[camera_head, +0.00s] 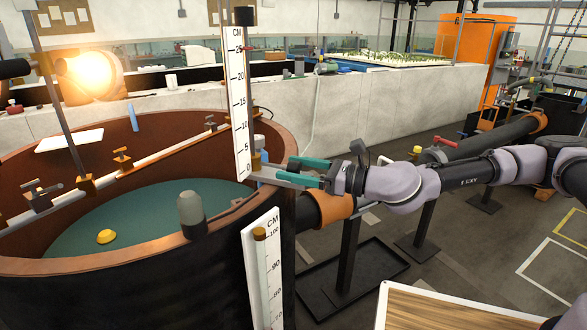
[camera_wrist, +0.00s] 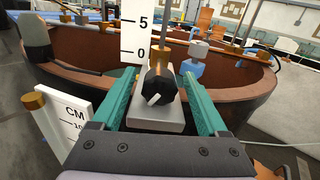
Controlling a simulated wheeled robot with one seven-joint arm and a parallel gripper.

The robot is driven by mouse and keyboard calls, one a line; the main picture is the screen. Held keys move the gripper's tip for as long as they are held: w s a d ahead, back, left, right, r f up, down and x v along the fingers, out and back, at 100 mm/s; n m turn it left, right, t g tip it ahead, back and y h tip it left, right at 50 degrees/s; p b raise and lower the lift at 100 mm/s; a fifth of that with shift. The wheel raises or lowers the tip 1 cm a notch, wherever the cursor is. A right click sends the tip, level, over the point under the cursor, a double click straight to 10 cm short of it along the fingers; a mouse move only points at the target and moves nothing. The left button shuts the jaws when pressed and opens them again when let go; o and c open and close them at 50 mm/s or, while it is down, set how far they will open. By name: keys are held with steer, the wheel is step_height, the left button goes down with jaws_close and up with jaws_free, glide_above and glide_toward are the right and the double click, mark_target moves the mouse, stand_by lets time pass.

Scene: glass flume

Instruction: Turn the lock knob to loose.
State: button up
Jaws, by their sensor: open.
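The lock knob (camera_wrist: 159,84) is black with a white pointer line, and sits on a pale grey block (camera_wrist: 156,119) at the foot of the upright white scale (camera_wrist: 137,28). In the wrist view its pointer slants toward the lower left. My gripper (camera_wrist: 158,71) is open, with one teal finger on each side of the knob and a visible gap to both. In the head view my gripper (camera_head: 292,171) reaches in from the right at the tank rim, by the foot of the scale (camera_head: 240,90). I cannot make out the knob there.
The round brown tank (camera_head: 60,268) holds greenish water with a yellow float (camera_head: 106,236). A second CM scale (camera_head: 262,275) stands outside the tank wall. A grey rounded post (camera_head: 191,213) rises at the rim. A pipe with an orange collar (camera_head: 333,207) lies below my arm.

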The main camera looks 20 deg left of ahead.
steer(key=shift+a, duration=0.2)
steer(key=shift+c, duration=0.4)
jaws_close()
steer(key=shift+n, duration=0.8)
steer(key=shift+o, duration=0.4)
jaws_free()
steer(key=d, duration=1)
steer(key=shift+d, duration=0.4)
